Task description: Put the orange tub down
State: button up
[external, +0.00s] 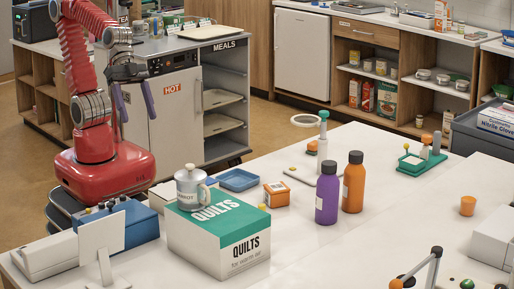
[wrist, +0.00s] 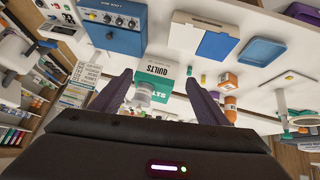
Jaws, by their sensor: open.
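In the external view a small orange tapered cup (external: 467,206) stands on the right of the white table. A squarish orange container (external: 276,194) with a label stands near the middle, beside the blue tray. I cannot tell for sure which one is the orange tub. The squarish container also shows in the wrist view (wrist: 227,80), right of my fingers. My gripper (external: 138,112) is raised at the left, beyond the table's edge, with its fingers apart and nothing between them. In the wrist view its two dark fingers (wrist: 158,78) are spread.
A purple bottle (external: 327,193) and an orange bottle (external: 353,182) stand mid-table. A blue tray (external: 238,180) lies behind the box. The table right of the bottles has clear room.

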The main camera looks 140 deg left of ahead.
jog(key=s+a+f+g+y, duration=0.1)
jog(key=s+a, duration=0.1)
jog(key=s, duration=0.2)
jog(key=s+a+f+g, duration=0.1)
jog(key=s, duration=0.4)
jog(key=shift+s+a+f+y, duration=0.2)
jog(key=shift+a+f+y, duration=0.05)
jog(key=shift+a+y, duration=0.15)
